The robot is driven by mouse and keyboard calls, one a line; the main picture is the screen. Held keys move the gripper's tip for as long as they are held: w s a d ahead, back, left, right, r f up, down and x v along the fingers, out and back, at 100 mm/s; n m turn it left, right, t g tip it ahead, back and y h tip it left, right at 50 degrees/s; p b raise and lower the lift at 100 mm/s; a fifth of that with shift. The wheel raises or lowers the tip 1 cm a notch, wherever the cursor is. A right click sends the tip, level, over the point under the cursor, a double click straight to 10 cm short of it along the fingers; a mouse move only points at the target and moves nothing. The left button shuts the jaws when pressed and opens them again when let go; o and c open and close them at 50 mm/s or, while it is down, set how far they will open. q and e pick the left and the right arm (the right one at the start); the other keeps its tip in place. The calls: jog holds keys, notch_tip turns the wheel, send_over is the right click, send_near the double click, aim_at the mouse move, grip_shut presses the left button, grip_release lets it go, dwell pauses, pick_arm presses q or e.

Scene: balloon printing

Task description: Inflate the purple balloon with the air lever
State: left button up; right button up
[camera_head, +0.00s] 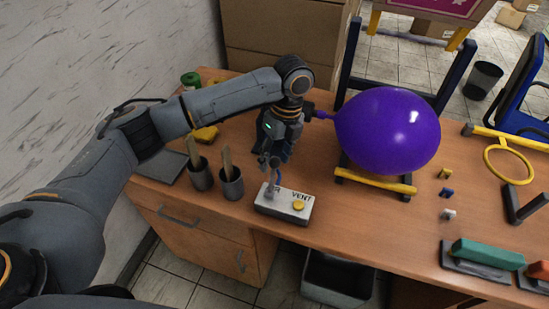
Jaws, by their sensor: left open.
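The purple balloon (388,130) is large and round, with its neck (325,115) pointing left to a dark fitting partly hidden behind my left arm. It sits above a dark stand with a yellow bar (375,182). A grey lever (270,188) rises from the box's left side, by a partly covered label. My left gripper (269,162) is open, pointing down at the top of the lever. I cannot tell whether they touch. My right gripper is out of view.
Two dark cups (232,183) with wooden sticks stand left of the box. A yellow ring (507,160), small coloured pieces and a teal block (490,252) lie at the right. Cardboard boxes (280,40) stand behind. The desk (385,225) is clear right of the box.

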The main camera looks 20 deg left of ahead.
pick_arm(q)
jog(key=shift+s+a+f, duration=0.1)
jog(key=shift+f, duration=0.65)
grip_shut()
